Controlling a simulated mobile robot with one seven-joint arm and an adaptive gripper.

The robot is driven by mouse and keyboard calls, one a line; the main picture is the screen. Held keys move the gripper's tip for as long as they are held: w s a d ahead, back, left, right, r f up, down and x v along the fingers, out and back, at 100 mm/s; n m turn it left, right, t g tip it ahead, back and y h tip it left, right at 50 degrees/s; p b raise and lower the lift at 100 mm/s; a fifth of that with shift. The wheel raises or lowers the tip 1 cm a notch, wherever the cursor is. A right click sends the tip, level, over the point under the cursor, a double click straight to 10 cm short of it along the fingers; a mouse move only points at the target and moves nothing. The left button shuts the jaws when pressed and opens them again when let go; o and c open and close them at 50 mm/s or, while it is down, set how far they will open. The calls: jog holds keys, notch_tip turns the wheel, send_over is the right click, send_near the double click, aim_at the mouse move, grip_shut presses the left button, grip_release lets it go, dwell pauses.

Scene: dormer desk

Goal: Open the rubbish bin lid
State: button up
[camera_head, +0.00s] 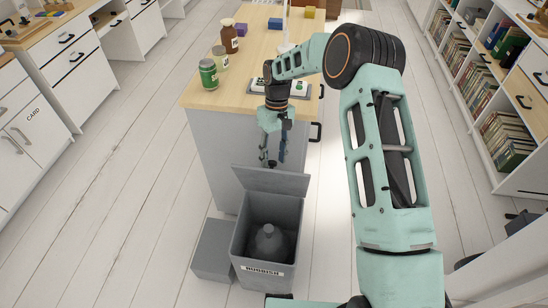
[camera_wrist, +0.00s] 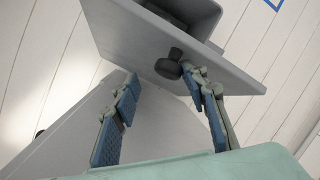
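The grey rubbish bin (camera_head: 264,268), labelled RUBBISH, stands on the floor in front of the desk. Its lid (camera_head: 270,180) is raised at the back edge, leaving the mouth open. A dark rounded object (camera_head: 268,243) shows inside. My gripper (camera_head: 272,162) points down just above the lid's raised edge. In the wrist view, the blue-padded fingers of my gripper (camera_wrist: 160,77) are spread apart. The lid's black knob (camera_wrist: 168,66) lies near the right fingertip, not clamped between the fingers. Whether that finger touches the knob or lid I cannot tell.
A lower grey box (camera_head: 212,249) stands left of the bin. The desk (camera_head: 230,150) is close behind the lid, with cans, jars and coloured blocks on its top. A bookshelf (camera_head: 485,110) stands at right. Open floor (camera_head: 120,230) lies to the left.

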jog(key=v, duration=1.2)
